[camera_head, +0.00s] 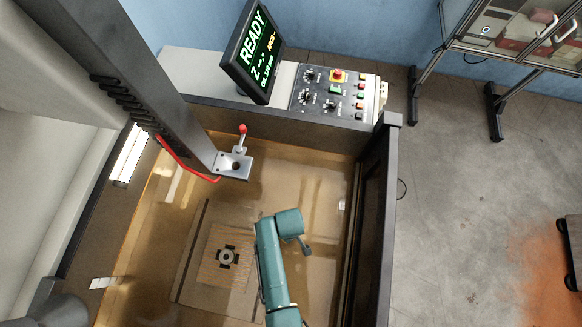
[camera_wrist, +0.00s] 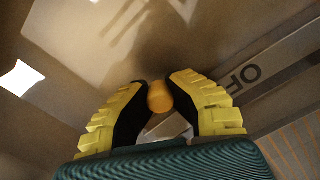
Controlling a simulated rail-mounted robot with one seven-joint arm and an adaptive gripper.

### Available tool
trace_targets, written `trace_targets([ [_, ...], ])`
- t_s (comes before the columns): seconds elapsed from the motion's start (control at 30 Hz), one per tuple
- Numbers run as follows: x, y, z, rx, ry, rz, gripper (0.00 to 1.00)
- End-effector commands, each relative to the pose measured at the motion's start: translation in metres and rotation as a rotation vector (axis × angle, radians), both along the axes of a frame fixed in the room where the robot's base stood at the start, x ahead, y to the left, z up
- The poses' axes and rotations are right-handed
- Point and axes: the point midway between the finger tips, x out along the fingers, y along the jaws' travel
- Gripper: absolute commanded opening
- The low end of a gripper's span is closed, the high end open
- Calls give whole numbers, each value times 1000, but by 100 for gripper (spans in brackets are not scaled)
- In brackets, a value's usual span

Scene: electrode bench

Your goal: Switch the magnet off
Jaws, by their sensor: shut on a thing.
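In the wrist view my gripper (camera_wrist: 159,104) has black fingers with ridged yellow sides. It is shut on a rounded orange-yellow knob (camera_wrist: 160,94) between the fingertips.
The machine's grey column reaches over the tank from the upper left, ending in a metal bracket (camera_head: 233,165) with a red-tipped lever (camera_head: 242,130). A control panel (camera_head: 322,96) and a screen reading READY (camera_head: 254,52) stand behind the tank. The dark tank wall (camera_head: 376,220) rises to the right.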

Motion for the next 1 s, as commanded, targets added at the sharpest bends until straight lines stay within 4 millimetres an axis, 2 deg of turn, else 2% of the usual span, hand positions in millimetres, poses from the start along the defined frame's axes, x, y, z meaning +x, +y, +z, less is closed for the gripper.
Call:
trace_targets([
  [0.07, -1, 0, -1, 1, 3, 0, 0],
  [0.1, -1, 0, -1, 1, 3, 0, 22],
  [0.23, -1, 0, -1, 1, 2, 0, 47],
  [0.27, -1, 0, -1, 1, 2, 0, 49],
  [0.53, 0, 0, 1, 1, 1, 1, 49],
  [0.63, 1, 0, 8, 2, -3, 1, 49],
  [0.77, 0, 0, 34, 2, -4, 1, 49],
  [1.0, 1, 0, 93, 2, -3, 0, 49],
])
